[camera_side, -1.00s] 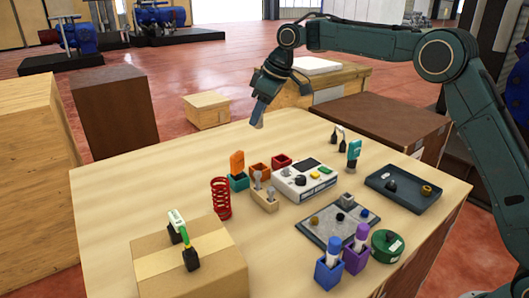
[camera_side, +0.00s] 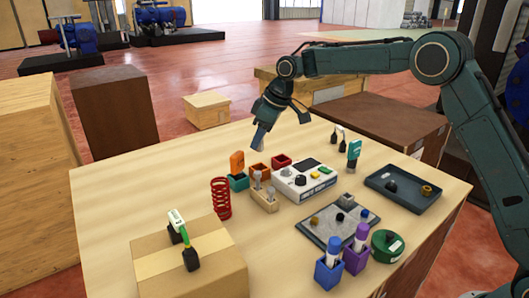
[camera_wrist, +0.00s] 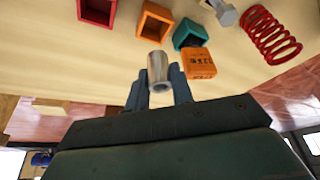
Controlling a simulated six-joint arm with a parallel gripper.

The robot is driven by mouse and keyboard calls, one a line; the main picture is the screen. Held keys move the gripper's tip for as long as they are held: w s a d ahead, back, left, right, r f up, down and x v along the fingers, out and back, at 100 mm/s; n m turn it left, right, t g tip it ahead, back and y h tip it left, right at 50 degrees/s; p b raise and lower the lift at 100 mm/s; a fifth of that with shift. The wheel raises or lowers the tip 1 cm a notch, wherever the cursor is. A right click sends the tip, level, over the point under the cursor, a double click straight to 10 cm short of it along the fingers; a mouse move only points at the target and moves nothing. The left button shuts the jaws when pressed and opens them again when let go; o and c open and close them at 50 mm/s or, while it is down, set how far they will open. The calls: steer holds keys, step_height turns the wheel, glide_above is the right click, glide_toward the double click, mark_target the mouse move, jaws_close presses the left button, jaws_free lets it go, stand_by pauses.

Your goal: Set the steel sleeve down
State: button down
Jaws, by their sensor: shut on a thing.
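The steel sleeve (camera_wrist: 158,68) is a short, shiny grey tube. In the wrist view it sits between the two fingers of my gripper (camera_wrist: 160,88), which is shut on it. In the side view my gripper (camera_side: 256,143) points down over the far left part of the wooden table (camera_side: 130,190), behind the small bins. The sleeve is too small there to tell apart clearly from the fingertips. I cannot tell whether it touches the table.
Close by stand a teal bin (camera_side: 239,182) with an orange block (camera_side: 237,161), an orange bin (camera_side: 260,170) and a red bin (camera_side: 281,161). A red spring (camera_side: 221,198) and a white console (camera_side: 304,180) stand nearer. The table's far left is clear.

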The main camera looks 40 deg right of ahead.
mark_target(262, 150)
steer(key=shift+f, duration=2.9)
steer(key=shift+f, duration=0.7)
steer(key=c, duration=1.2)
jaws_free()
steer(key=shift+s+f, duration=0.1)
steer(key=shift+a, duration=0.1)
steer(key=shift+r, duration=0.4)
steer(key=v, duration=1.2)
steer(key=shift+r, duration=0.4)
